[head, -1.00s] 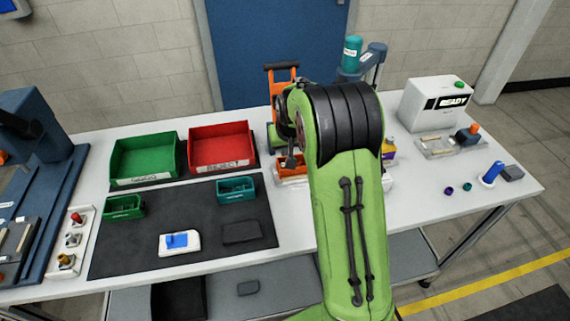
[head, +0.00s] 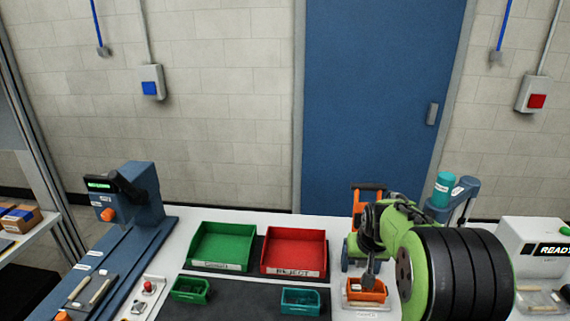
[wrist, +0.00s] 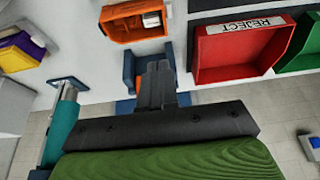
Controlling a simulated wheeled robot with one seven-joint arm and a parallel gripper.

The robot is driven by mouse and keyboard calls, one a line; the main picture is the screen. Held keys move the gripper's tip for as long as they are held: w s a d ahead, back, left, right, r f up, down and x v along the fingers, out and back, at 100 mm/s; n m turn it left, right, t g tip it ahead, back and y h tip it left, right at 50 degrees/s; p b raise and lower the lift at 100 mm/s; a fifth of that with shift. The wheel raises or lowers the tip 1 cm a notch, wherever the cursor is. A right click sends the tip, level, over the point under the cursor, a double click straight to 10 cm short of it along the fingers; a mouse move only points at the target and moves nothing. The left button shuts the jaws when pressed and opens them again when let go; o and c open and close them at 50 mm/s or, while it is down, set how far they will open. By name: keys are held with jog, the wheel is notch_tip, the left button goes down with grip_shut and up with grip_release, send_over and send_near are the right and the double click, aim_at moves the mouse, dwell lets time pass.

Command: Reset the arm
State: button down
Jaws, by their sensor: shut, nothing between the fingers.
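My gripper (head: 370,281) hangs from my green and black arm at the lower right of the head view, in front of or above a small orange bin (head: 372,297). In the wrist view my gripper (wrist: 156,66) points up the picture, its two dark fingers together with nothing between them. The orange bin (wrist: 118,30) lies beyond the fingertips there, apart from them. My arm hides part of the table behind it.
A green bin (head: 222,245) and a red REJECT bin (head: 294,268) stand left of my gripper. Small green (head: 190,289) and teal (head: 300,300) bins sit on a dark mat. A teal cylinder (head: 442,190) and a white READY box (head: 540,240) are to the right.

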jog(key=s+a+r, duration=0.4)
jog(key=s+r, duration=0.4)
jog(key=s+a+n, duration=0.1)
jog(key=s+a, duration=0.1)
jog(key=s, duration=0.9)
jog(key=s+a+r+n+t, duration=0.1)
jog(key=s+a, duration=0.2)
jog(key=s, duration=0.9)
jog(key=shift+a+r+y, duration=0.15)
jog(key=shift+r+y, duration=0.15)
jog(key=shift+y, duration=0.1)
